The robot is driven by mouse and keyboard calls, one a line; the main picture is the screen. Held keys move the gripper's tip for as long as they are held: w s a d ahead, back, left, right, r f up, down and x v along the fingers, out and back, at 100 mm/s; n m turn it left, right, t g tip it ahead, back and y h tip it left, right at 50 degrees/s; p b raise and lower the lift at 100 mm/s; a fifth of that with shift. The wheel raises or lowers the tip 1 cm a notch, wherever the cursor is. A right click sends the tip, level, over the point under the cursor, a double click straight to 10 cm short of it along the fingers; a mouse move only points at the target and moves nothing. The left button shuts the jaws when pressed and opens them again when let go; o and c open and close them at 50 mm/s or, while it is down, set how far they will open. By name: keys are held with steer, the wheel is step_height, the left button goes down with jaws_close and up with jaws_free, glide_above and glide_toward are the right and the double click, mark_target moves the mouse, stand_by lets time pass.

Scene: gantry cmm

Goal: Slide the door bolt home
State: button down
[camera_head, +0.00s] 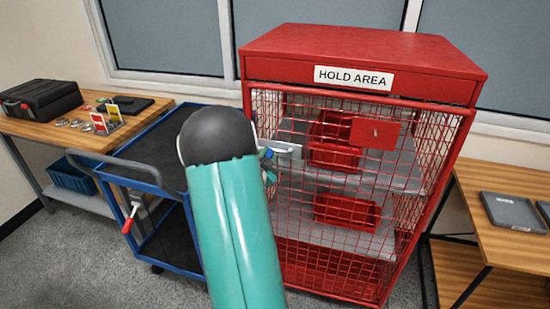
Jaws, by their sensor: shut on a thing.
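The red HOLD AREA cage (365,48) stands at the centre right with its mesh door closed or nearly closed; I cannot tell which. A pale metal door bolt (287,149) lies horizontally at the left edge of the mesh door. My gripper (269,156) is at the left end of the bolt and is shut on it. The fingers and the bolt's left part are mostly hidden behind my teal arm with its black joint. How far the bolt sits in its catch cannot be seen.
A blue cart (150,175) with a grey handle stands just left of my arm. A wooden bench (40,130) with a black case (40,98) is at the far left. Another wooden table (500,230) with a grey tray (513,212) is at the right. Grey floor shows at lower left.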

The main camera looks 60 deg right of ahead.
steer(key=shift+w+a, duration=0.15)
steer(key=shift+w, duration=1.1)
steer(key=c, duration=1.2)
jaws_free()
steer(key=shift+w, duration=0.15)
steer(key=s+a, duration=0.2)
steer(key=a, duration=1.1)
steer(key=shift+s+a, duration=0.2)
steer(key=shift+a, duration=0.15)
